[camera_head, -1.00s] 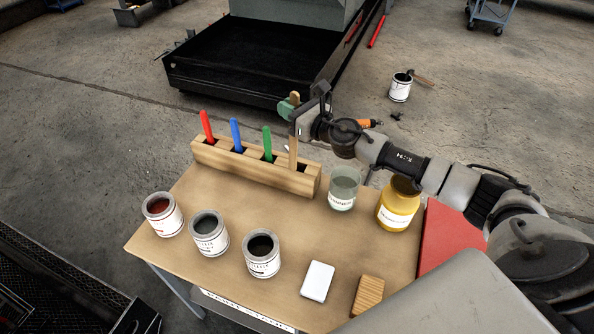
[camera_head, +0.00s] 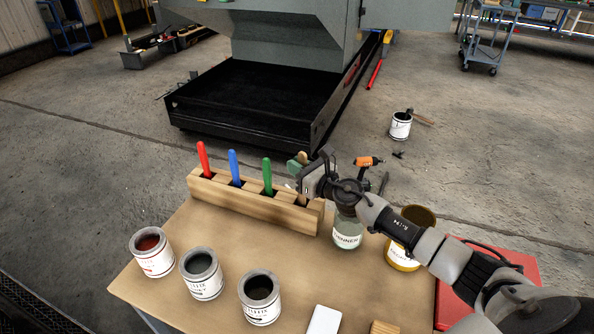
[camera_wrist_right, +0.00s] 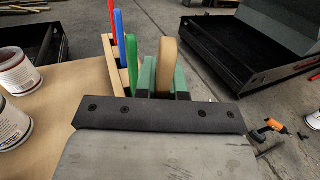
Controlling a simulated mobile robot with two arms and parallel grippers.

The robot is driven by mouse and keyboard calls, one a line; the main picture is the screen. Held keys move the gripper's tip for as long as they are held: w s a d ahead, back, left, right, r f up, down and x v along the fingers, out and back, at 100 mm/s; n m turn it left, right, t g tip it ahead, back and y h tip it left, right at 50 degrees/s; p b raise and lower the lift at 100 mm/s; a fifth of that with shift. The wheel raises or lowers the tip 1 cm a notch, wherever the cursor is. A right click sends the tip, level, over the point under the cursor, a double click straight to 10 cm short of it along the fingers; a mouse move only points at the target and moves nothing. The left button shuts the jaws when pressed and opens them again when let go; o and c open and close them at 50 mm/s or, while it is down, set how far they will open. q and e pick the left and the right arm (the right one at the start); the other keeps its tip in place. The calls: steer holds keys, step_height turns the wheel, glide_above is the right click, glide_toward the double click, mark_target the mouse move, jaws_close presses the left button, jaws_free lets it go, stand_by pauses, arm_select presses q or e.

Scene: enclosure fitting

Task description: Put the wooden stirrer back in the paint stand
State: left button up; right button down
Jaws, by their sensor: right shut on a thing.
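The paint stand (camera_head: 245,206) is a long wooden block with a row of slots at the far edge of the table. Red, blue and green sticks stand in its slots. My right gripper (camera_head: 300,171) is shut on the wooden stirrer (camera_head: 303,200), low over the rightmost slot. The stirrer is about upright, and its lower part appears to be inside that slot; its bottom end is hidden. In the right wrist view the stirrer's rounded top (camera_wrist_right: 168,66) sits between the green fingers. My left gripper is not in view.
Several paint tins, one of them red (camera_head: 152,252), stand at the front left. A thinner jar (camera_head: 347,233) and a yellow jar (camera_head: 403,258) stand right of the stand, close under my right arm. A white block (camera_head: 324,321) lies at the front. The table's middle is clear.

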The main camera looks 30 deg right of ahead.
steer(key=shift+f, duration=0.1)
steer(key=c, duration=1.2)
jaws_free()
arm_select(q)
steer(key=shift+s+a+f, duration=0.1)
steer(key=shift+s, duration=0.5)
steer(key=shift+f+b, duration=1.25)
steer(key=shift+b, duration=0.1)
arm_select(e)
steer(key=shift+v, duration=6)
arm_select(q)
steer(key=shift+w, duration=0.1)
